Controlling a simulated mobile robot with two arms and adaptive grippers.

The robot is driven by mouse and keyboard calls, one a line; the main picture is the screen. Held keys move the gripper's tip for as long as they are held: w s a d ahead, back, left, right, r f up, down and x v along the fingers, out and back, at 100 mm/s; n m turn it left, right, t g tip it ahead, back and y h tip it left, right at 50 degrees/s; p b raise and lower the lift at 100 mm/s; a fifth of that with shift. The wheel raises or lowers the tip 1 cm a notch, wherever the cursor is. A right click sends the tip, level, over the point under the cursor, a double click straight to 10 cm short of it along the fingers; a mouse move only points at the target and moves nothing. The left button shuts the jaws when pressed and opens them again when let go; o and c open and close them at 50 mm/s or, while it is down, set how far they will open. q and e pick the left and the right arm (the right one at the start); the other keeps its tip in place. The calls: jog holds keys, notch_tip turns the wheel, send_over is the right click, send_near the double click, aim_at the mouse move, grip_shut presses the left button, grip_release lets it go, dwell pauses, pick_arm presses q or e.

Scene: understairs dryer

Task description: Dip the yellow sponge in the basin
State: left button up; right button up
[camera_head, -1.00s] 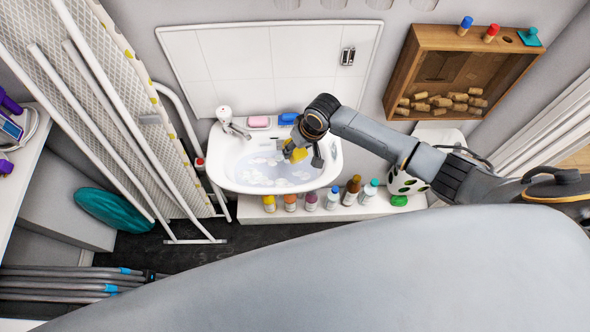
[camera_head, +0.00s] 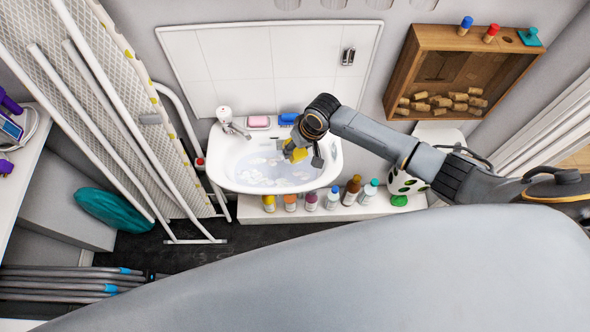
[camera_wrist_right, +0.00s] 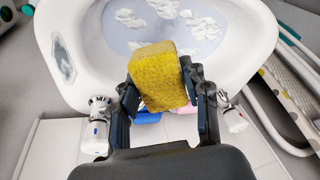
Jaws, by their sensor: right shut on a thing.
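The yellow sponge (camera_wrist_right: 157,76) is between the two fingers of my right gripper (camera_wrist_right: 163,95) in the right wrist view, and the gripper is shut on it. In the head view the right gripper (camera_head: 302,153) is over the right part of the white basin (camera_head: 228,176), with the sponge (camera_head: 297,154) partly hidden by it. The basin holds water with white foam patches and also shows in the wrist view (camera_wrist_right: 80,80). I cannot tell whether the sponge touches the water. My left gripper is not in view.
A tap (camera_head: 233,127), a pink bar (camera_head: 259,122) and a blue item (camera_head: 288,119) are along the basin's back rim. Several bottles (camera_head: 332,198) stand on a ledge below the basin. A folded ironing board (camera_head: 110,110) is at left. A wooden box (camera_head: 400,75) with corks hangs at right.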

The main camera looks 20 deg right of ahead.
dwell(0.3)
notch_tip(320, 180, up, 3)
jog(key=p, duration=0.3)
jog(key=shift+f, duration=0.2)
jog(key=shift+r, duration=0.7)
